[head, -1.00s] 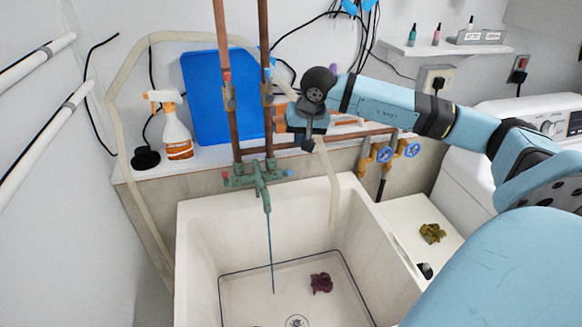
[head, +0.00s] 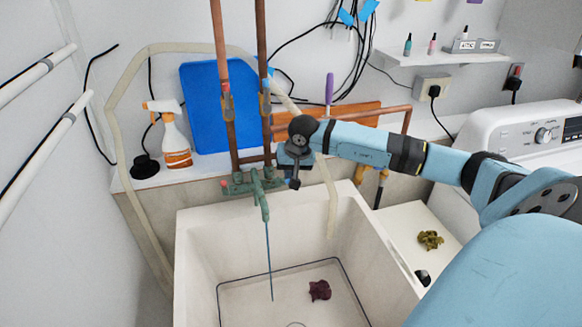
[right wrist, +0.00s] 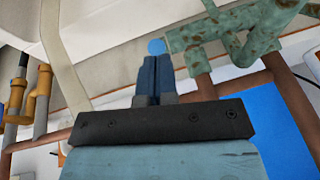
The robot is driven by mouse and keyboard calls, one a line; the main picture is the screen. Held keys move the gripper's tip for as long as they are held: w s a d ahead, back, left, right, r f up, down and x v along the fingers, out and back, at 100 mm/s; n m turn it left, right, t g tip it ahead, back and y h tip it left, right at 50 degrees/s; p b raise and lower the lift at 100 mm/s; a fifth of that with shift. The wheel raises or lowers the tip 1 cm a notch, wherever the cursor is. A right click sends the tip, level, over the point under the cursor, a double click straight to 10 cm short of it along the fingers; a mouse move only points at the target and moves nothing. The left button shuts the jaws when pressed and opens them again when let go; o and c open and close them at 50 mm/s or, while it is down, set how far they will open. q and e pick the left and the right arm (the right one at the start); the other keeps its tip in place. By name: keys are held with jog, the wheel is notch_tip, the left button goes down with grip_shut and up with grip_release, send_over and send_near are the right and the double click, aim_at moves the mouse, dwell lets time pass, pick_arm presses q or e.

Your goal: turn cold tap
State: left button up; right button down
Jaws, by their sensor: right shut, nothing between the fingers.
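The green faucet (head: 258,188) is mounted on the pipes above the white sink (head: 195,235). A thin blue stream (head: 269,260) runs from its spout into the basin. A red knob (head: 224,183) is on its left end. A round blue knob (right wrist: 157,46) is on the other end, close to my right gripper; the gripper largely covers that end in the head view. My right gripper (head: 294,183) is shut and empty. In the right wrist view its fingertips (right wrist: 154,60) are just short of the blue knob or touching it; I cannot tell which. My left gripper is not in view.
Copper pipes (head: 228,135) rise behind the faucet. A spray bottle (head: 175,140) and a blue board (head: 207,108) stand on the ledge at left. A pale hose (head: 331,195) hangs into the sink. A dark red cloth (head: 320,290) lies in the basin. A white machine (head: 510,125) is at right.

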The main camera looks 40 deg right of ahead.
jog(key=shift+s+f+b, duration=0.1)
jog(key=shift+f+b, duration=0.2)
jog(key=shift+b, duration=0.35)
jog(key=shift+s+a+r+t, duration=0.1)
jog(key=shift+s+a+t, duration=0.05)
jog(key=shift+t, duration=0.15)
pick_arm(q)
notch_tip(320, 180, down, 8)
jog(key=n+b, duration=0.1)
jog(key=b, duration=0.8)
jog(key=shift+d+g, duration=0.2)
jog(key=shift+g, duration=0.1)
pick_arm(e)
jog(key=shift+t+h, duration=0.3)
jog(key=shift+s+a+f, duration=0.25)
jog(key=shift+s+f, duration=0.2)
jog(key=shift+f, duration=0.25)
jog(key=shift+s+a+f, duration=0.2)
jog(key=shift+s+f, duration=0.2)
jog(key=shift+f, duration=0.25)
jog(key=shift+s+a+f, duration=0.25)
jog(key=shift+s+f, duration=0.2)
jog(key=shift+f, duration=0.25)
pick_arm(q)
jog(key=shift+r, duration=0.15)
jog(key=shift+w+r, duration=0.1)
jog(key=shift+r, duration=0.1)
